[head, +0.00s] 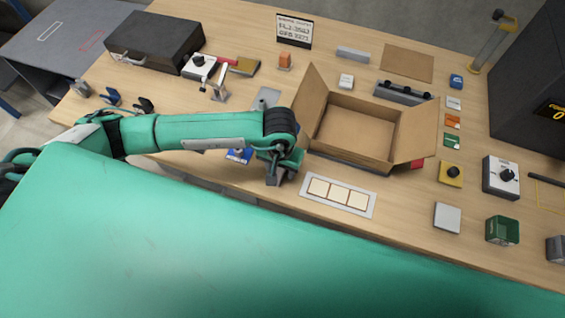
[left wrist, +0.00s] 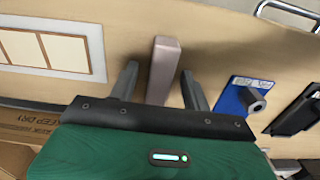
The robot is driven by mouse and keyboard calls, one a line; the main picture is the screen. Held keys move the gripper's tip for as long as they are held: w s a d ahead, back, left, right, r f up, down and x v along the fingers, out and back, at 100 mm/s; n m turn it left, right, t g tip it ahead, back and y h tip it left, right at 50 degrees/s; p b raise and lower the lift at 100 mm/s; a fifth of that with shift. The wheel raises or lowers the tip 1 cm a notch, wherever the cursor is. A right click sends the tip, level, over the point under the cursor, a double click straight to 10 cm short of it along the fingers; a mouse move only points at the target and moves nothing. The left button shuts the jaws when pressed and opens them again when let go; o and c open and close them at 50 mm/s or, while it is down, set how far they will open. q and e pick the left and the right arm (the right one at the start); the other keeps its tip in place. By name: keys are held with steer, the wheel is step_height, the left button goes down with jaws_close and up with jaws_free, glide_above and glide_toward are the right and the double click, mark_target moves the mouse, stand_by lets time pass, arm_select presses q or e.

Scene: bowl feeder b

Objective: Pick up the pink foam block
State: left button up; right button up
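The pink foam block (left wrist: 164,68) shows in the left wrist view as a dull pinkish-grey upright bar shape over the table, its lower end hidden by my gripper body. My left gripper (left wrist: 158,88) is open, with one finger on each side of the block and a visible gap on both sides. In the head view my left gripper (head: 277,174) is low over the front of the table, left of the white panel. I cannot make out the block there; the gripper and arm hide that spot. My right gripper is not in view.
The open cardboard box (head: 352,135) stands right behind the gripper. The white panel with cream squares (head: 338,194) lies to its right. A blue item (head: 238,156) lies left of the gripper and shows in the wrist view (left wrist: 240,97). Several small parts crowd the right side.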

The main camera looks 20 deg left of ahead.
arm_select(q)
jaws_close()
steer(key=shift+r, duration=0.1)
